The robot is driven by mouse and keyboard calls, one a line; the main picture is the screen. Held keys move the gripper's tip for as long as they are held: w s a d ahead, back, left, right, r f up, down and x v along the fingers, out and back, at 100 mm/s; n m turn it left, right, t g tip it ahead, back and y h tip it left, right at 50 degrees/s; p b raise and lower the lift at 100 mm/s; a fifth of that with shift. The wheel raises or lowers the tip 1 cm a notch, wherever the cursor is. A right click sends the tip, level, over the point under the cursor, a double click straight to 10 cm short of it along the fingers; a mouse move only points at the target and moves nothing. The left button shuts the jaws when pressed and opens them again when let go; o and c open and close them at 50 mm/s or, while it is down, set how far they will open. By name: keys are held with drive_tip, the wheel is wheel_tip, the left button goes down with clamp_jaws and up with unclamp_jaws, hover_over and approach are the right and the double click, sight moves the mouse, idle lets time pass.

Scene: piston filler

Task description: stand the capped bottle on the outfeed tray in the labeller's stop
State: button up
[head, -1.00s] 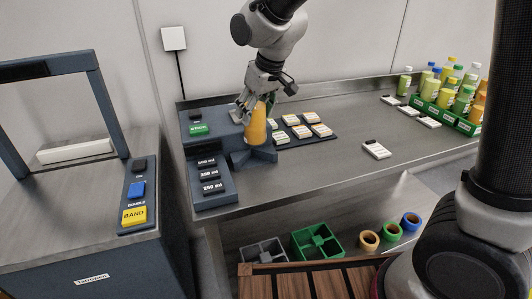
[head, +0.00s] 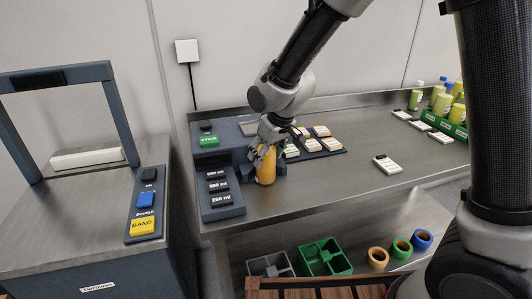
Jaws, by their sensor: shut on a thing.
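My gripper (head: 264,152) is shut on an orange-yellow bottle (head: 266,171), held close to upright at the front of the dark blue-grey labeller (head: 222,204). The fingers cover the bottle's top, so its cap is hidden. The labeller's stop (head: 281,168) is a dark block partly hidden behind the bottle and fingers. The bottle's lower end is beside or in the stop; I cannot tell whether it touches the surface under it. The outfeed tray cannot be made out.
Label cards (head: 320,131) lie on a dark mat behind and right of the bottle. A green crate (head: 455,129) of bottles stands far right. Bins (head: 325,257) and coloured rings (head: 400,247) sit on the lower shelf. A band machine (head: 90,215) stands left. The bench's middle right is mostly clear.

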drive_tip(key=o, duration=1.3)
drive_tip(key=shift+f, duration=0.1)
drive_tip(key=shift+o, duration=0.2)
drive_tip(key=v, duration=1.2)
drive_tip(key=d+r+m, duration=0.1)
drive_tip(key=d+r, duration=0.2)
drive_tip(key=d, duration=0.4)
drive_tip(key=s+d+r+m+h, duration=0.1)
drive_tip(key=s+d+r, duration=0.15)
drive_tip(key=d, duration=0.45)
drive_tip(key=s+d+r+m, duration=0.1)
drive_tip(key=s+d+m, duration=0.1)
drive_tip(key=s+d, duration=0.3)
drive_tip(key=s+d+m+h, duration=0.1)
drive_tip(key=s+d+m, duration=0.2)
drive_tip(key=s+d, duration=0.9)
drive_tip(key=shift+s+d+f+m+t+h, duration=0.3)
drive_tip(key=shift+d+h, duration=0.1)
drive_tip(key=shift+d, duration=0.15)
